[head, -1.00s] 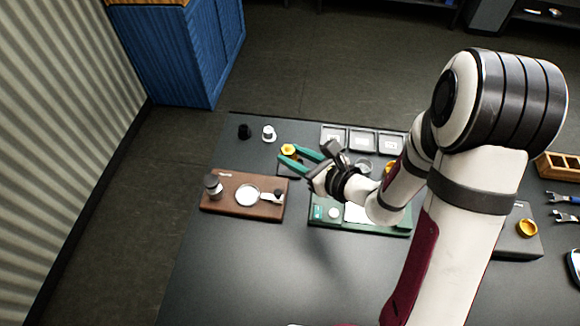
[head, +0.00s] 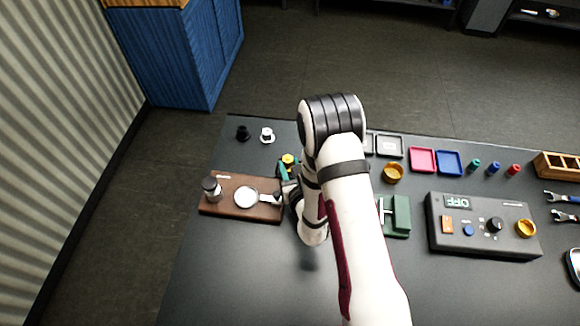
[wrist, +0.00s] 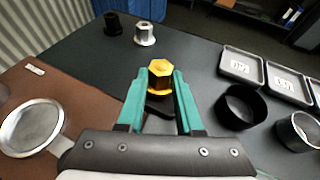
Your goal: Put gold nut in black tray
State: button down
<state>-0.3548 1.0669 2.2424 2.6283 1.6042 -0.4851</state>
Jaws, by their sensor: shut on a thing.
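The gold nut (wrist: 160,68) is a hexagonal yellow-gold piece with a wider lower part. My gripper (wrist: 160,88), with green fingers, is shut on it; the nut (head: 287,159) also shows in the head view, beside the brown board. A dark shape lies just below the nut; whether they touch is unclear. Dark shallow trays with pale labels stand to the right, one at the wrist view's upper right (wrist: 226,72) and another beside it (wrist: 272,90). In the head view my arm hides some of them; one dark tray (head: 401,147) shows right of it.
A black round cup (wrist: 241,106) and a metal ring-shaped cup (wrist: 299,131) stand between my gripper and the trays. The brown board (head: 231,207) lies left, with a metal disc. Black (head: 243,133) and white (head: 267,135) pieces stand behind. Pink (head: 423,160) and blue (head: 450,163) trays are right.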

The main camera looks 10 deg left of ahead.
jog(key=shift+f, duration=0.4)
